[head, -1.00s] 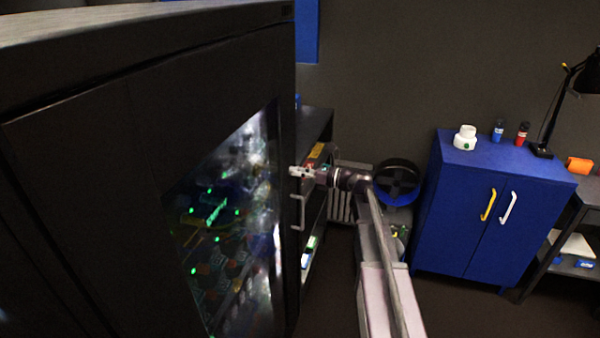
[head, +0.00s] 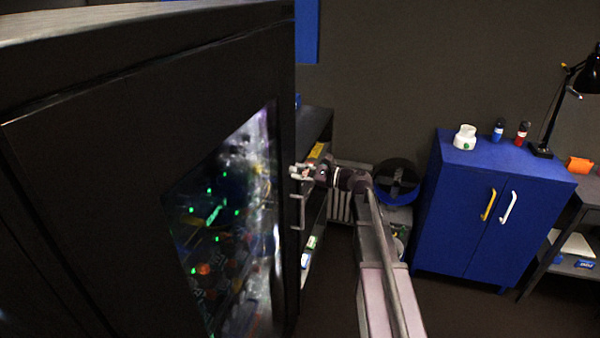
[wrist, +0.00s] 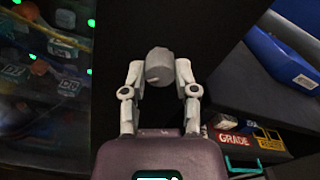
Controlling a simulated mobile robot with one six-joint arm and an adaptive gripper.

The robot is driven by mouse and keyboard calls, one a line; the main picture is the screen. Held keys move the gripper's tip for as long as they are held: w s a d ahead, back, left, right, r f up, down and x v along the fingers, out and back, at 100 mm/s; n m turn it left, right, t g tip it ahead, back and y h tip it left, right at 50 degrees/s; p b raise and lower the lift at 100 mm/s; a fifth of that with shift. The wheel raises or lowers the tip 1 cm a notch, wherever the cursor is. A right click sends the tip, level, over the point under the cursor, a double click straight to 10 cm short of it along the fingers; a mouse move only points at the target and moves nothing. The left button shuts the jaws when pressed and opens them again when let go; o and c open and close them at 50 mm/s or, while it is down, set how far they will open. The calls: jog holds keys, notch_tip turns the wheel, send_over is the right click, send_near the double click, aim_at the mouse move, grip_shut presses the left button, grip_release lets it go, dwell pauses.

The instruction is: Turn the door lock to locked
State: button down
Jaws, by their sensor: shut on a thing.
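The door lock is a grey faceted knob (wrist: 159,67) on the black cabinet door, centred in the wrist view. My gripper (wrist: 160,72) has one finger on each side of the knob and is shut on it. In the head view my gripper (head: 297,171) is at the right edge of the black cabinet door (head: 100,190), just above the door's grey handle (head: 298,212). The knob itself is too small to tell apart from the fingers there. The lock's markings are not visible.
The cabinet's window (head: 235,230) shows green lights inside. An open shelf (head: 318,125) stands behind the cabinet, close to my gripper. A blue cabinet (head: 460,215) with a white jar (head: 465,138) on top stands to the right. Dark floor lies between.

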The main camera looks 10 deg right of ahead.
jog(key=n, duration=0.5)
jog(key=shift+n, duration=2.5)
jog(key=shift+c, duration=1.9)
grip_release()
jog(key=shift+a, duration=0.1)
jog(key=v, duration=1.2)
